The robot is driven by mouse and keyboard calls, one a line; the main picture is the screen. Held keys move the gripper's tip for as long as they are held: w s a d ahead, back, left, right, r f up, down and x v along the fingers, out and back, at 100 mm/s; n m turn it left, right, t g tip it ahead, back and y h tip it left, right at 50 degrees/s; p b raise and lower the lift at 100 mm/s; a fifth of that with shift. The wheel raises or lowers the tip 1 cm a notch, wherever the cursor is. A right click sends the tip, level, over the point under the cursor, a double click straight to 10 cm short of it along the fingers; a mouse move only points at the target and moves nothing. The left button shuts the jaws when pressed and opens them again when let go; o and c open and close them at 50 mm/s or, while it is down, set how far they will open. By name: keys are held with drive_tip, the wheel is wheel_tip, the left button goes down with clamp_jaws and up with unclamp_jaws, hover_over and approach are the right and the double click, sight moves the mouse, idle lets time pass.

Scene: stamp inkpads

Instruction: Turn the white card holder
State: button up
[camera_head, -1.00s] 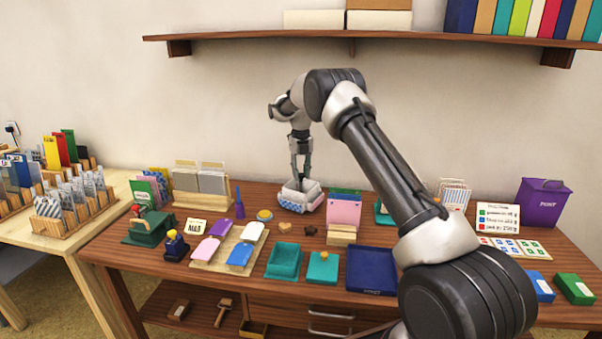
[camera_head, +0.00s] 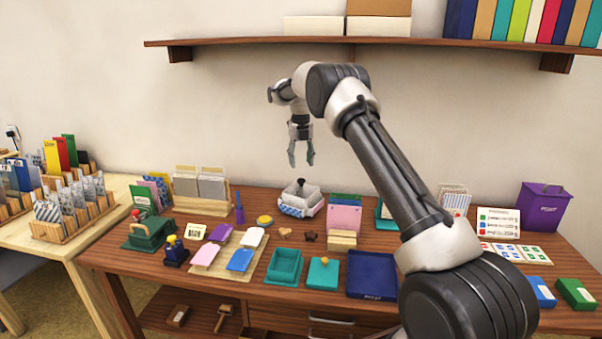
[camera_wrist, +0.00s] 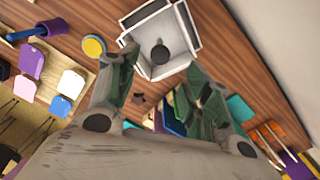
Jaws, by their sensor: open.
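The white card holder (camera_head: 288,197) looks like a white open-topped box with a dark round knob (camera_head: 300,183) in it. It stands at the back middle of the table, with a blue-and-white patterned part at its front. In the wrist view the holder (camera_wrist: 146,64) lies beyond the fingertips, its walls angled and the dark knob (camera_wrist: 160,55) inside. My gripper (camera_head: 301,160) hangs fingers down above the holder, apart from it. It is open and empty, and its two fingers show spread in the wrist view (camera_wrist: 160,85).
Small brown stamps (camera_head: 285,232) lie in front. A wall shelf (camera_head: 400,42) runs above.

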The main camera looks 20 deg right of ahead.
sight(301, 179)
drive_tip(key=shift+r, duration=2.4)
wheel_tip(301, 179, up, 3)
drive_tip(key=s+d+m, duration=0.1)
drive_tip(key=s+d, duration=0.1)
drive_tip(key=s, duration=0.1)
wheel_tip(301, 179, down, 7)
drive_tip(key=s+m+t+y, duration=0.1)
drive_tip(key=s+m+t, duration=0.2)
drive_tip(key=m, duration=2)
drive_tip(key=w+f+m, duration=0.1)
drive_tip(key=f+m, duration=0.1)
drive_tip(key=w+a+f+m+t, duration=0.1)
drive_tip(key=w+f+m, duration=0.1)
drive_tip(key=f+m, duration=0.1)
drive_tip(key=w+f+m, duration=0.2)
drive_tip(key=f, duration=0.1)
drive_tip(key=shift+w+a, duration=0.1)
drive_tip(key=shift+a, duration=0.25)
